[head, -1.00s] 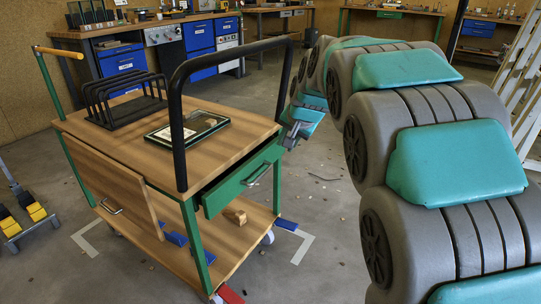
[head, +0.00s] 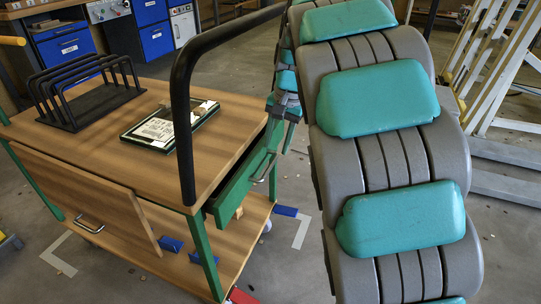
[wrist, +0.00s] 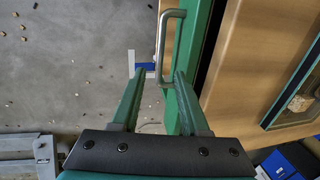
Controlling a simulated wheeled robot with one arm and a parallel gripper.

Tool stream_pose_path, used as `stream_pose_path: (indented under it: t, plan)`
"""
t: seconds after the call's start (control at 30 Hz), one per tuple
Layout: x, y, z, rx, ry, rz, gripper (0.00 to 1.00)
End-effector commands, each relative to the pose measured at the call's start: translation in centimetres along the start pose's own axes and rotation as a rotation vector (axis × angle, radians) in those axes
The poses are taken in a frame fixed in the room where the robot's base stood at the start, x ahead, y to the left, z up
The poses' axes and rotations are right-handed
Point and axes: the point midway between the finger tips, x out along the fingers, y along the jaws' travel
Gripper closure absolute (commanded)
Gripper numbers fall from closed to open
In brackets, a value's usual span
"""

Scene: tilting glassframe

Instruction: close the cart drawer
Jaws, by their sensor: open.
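The cart drawer (head: 242,183) has a green front and sticks out from under the wooden top of the cart (head: 90,172). In the wrist view a dark gap shows between the drawer front (wrist: 195,45) and the top. Its silver bar handle (wrist: 161,45) also shows in the head view (head: 265,169). My gripper (wrist: 159,72) is open, its green fingers pointing at the drawer front. The lower end of the handle lies between the fingertips, closer to the right one; I cannot tell whether they touch. In the head view my gripper (head: 284,128) is beside the drawer, partly hidden by my arm.
A black push bar (head: 182,110) rises at the cart's near corner. A black rack (head: 85,95) and a framed panel (head: 168,125) lie on top. A ladder (head: 500,65) stands at the right. The floor beside the drawer is mostly clear.

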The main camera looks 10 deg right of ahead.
Motion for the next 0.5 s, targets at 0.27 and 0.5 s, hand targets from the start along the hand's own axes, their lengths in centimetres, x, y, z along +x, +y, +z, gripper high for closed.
stream_pose_path:
  t: [0.27,0.5]
  plan:
    - [4.3,0.0,0.1,-0.001,-0.006,0.001,0.55]
    - [5.4,-0.1,-0.1,-0.001,0.002,-0.001,0.55]
